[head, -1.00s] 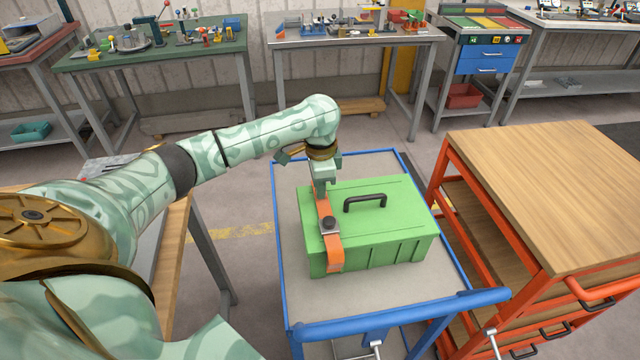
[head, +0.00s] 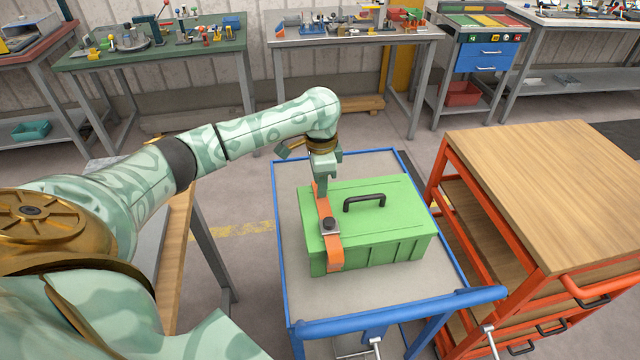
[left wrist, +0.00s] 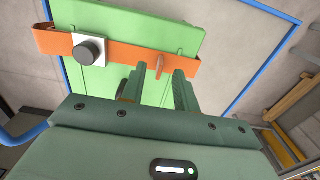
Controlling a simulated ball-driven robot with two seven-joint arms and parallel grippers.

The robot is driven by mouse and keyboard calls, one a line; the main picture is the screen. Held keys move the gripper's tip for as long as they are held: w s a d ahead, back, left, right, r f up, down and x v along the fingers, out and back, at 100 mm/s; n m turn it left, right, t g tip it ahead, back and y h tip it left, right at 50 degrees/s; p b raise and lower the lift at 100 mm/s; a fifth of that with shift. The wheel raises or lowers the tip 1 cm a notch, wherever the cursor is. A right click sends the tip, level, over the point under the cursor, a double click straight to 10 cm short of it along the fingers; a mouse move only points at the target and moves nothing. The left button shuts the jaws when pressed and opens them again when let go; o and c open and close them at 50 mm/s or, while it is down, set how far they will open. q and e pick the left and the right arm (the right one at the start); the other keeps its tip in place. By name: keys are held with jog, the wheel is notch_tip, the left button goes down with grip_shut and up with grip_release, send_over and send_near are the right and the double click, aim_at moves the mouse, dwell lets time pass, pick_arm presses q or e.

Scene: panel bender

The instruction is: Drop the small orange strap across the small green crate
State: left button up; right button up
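The small green crate (head: 395,215) has a black handle on its lid and stands on a blue-framed cart. The small orange strap (head: 335,252) lies across the crate's lid at the left. Its near end hangs down the front side, and a black knob on a pale plate sits on it. In the left wrist view the strap (left wrist: 125,53) runs across the green crate (left wrist: 135,22). My left gripper (head: 322,190) is above the strap's far part. My right gripper is out of view.
The blue cart (head: 290,290) has bare grey deck around the crate. An orange trolley with a wooden top (head: 550,190) stands close on the right. Workbenches with tools, among them a green-topped one (head: 200,50), line the back wall.

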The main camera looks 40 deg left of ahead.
pick_arm(q)
notch_tip(320, 180, up, 14)
jog(key=p, duration=0.5)
jog(key=shift+p, duration=0.4)
